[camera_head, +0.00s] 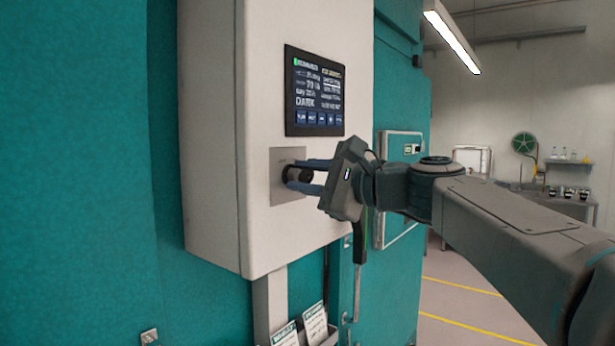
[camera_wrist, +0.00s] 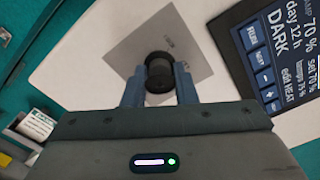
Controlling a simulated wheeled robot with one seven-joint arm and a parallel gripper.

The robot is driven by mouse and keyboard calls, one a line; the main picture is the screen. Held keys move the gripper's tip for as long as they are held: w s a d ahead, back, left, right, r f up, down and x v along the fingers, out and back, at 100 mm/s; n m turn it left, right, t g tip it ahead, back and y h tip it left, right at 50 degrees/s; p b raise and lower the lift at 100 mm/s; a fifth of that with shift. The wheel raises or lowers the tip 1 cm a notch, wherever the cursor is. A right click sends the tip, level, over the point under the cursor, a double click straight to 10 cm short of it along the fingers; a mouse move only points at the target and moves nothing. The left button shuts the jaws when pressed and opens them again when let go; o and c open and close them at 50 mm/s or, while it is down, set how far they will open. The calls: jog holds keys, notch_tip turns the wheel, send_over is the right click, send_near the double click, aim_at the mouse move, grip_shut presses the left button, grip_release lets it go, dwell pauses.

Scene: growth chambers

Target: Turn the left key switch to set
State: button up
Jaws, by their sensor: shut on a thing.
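The key switch (camera_head: 299,174) is a dark round knob on a square grey metal plate (camera_head: 284,196), low on the front of a white control box. In the wrist view the black knob (camera_wrist: 158,72) stands out from the plate (camera_wrist: 193,50). My gripper (camera_head: 305,176) reaches it from the right, with one blue-grey finger above and one below the knob. In the wrist view the fingers of my gripper (camera_wrist: 159,88) close on both sides of the knob. The plate's small lettering is too small to read, and the knob's pointing direction is unclear.
A dark screen (camera_head: 315,92) reading DARK sits just above the plate on the white box (camera_head: 215,130). Teal chamber walls (camera_head: 75,180) surround it. Below are leaflets in a holder (camera_head: 314,322). A bench with bottles is far right. Yellow-lined floor lies open at right.

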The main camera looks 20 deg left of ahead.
jog(key=shift+f, duration=0.1)
jog(key=o, duration=1)
jog(key=b+v, duration=0.3)
jog(key=v, duration=1)
jog(key=shift+d+b, duration=0.3)
jog(key=shift+d, duration=0.1)
jog(key=s+d+f+n+h, duration=0.1)
jog(key=d+f+h, duration=0.15)
jog(key=f, duration=0.65)
jog(key=s+d+f+n+g+h, duration=0.1)
jog(key=f+h, duration=0.2)
jog(key=f, duration=0.5)
jog(key=s+d+f+n+h, duration=0.1)
jog(key=d+f+h, duration=0.15)
jog(key=f, duration=0.65)
jog(key=s+d+f+n+g+h, duration=0.1)
jog(key=s+d+f+n+h, duration=0.1)
jog(key=f, duration=0.4)
jog(key=s+d+f+n+g+h, duration=0.1)
jog(key=s+d+f+n+h, duration=0.2)
jog(key=s+d+f, duration=0.2)
jog(key=s+d+f+n+g+h, duration=0.1)
jog(key=s+d+f+n+h, duration=0.1)
jog(key=f, duration=0.6)
jog(key=shift+s+d+n+h, duration=0.3)
jog(key=shift+s+d+h, duration=0.5)
jog(key=shift+s+d, duration=0.45)
